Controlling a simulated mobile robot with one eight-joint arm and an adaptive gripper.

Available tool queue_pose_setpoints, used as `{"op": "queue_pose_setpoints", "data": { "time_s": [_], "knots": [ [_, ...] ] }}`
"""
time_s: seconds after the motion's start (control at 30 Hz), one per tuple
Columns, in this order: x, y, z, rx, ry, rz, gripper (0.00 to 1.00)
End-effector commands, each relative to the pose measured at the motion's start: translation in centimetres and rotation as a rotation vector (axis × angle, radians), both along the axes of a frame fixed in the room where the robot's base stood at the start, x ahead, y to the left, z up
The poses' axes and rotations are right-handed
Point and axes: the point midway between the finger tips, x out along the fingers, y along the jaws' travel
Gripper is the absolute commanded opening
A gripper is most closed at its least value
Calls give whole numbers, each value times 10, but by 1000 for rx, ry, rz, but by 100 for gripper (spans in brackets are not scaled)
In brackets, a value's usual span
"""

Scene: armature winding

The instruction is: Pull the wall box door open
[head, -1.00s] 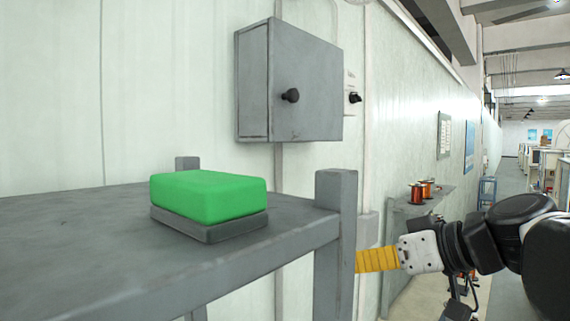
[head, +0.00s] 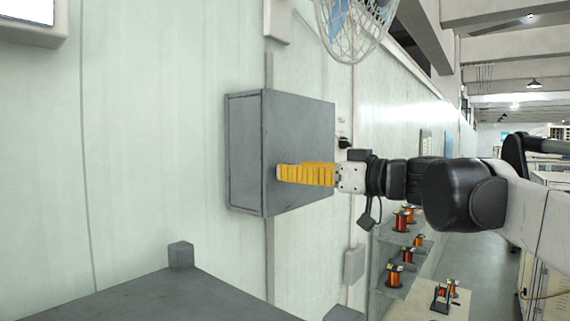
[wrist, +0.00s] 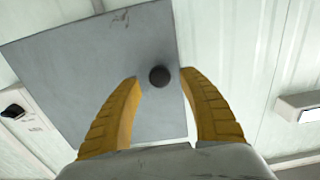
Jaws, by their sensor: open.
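The grey wall box (head: 247,150) is mounted on the pale wall, and its door (head: 297,125) looks shut. In the wrist view the door (wrist: 90,70) fills much of the picture, with its round dark knob (wrist: 159,76) near one edge. My gripper (head: 282,172) is in front of the door, its yellow fingers hiding the knob in the head view. In the wrist view my gripper (wrist: 160,78) is open, with a finger on each side of the knob. I see no finger touching the knob.
A grey table (head: 150,298) stands at the lower left, its visible top clear. A caged fan (head: 352,25) hangs above the box. A dark switch (head: 344,142) is on the wall beside it. Shelves with copper spools (head: 401,218) stand farther along the wall.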

Motion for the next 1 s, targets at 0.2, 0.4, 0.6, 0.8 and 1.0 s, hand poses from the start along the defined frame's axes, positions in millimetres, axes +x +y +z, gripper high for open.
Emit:
{"op": "queue_pose_setpoints", "data": {
  "time_s": [0.2, 0.4, 0.6, 0.8, 1.0],
  "knots": [
    [15, 19, 0, -1, 1, 0, 49],
    [17, 21, 0, -1, 1, -1, 49],
    [17, 21, -1, -1, 1, -1, 26],
    [16, 21, 0, -1, 1, -1, 0],
    [16, 21, 0, 0, 1, -1, 0]
  ]
}}
